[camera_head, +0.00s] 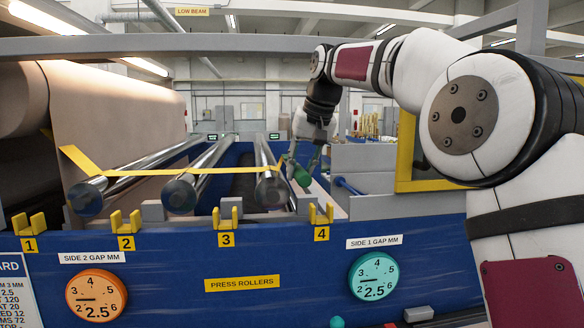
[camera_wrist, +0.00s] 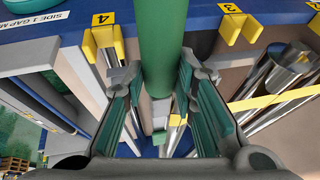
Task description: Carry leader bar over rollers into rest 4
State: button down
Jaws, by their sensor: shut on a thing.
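My gripper (camera_head: 299,162) is shut on a green bar, the leader bar (camera_head: 301,177), above the right-hand part of the press and behind rest 4. Rest 4 (camera_head: 321,215) is a yellow fork on the blue front beam and looks empty. In the wrist view the green bar (camera_wrist: 161,50) runs between the teal finger pads of my gripper (camera_wrist: 160,85), with rest 4 (camera_wrist: 104,43) beside it on the left. A yellow strip (camera_head: 150,172) stretches across the rollers toward the bar; its join at the bar is hard to see.
Three steel rollers (camera_head: 197,180) lie left of my gripper. Rests 1 (camera_head: 30,222), 2 (camera_head: 125,222) and 3 (camera_head: 226,219) look empty. A grey beam (camera_head: 200,46) labelled LOW BEAM crosses above. A yellow frame (camera_head: 405,150) stands right, by my arm.

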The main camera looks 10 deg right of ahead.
jog(key=d, duration=0.7)
jog(key=shift+f+p, duration=1.05)
jog(key=shift+f, duration=4.95)
jog(key=c, duration=1.2)
grip_release()
jog(key=shift+f, duration=0.1)
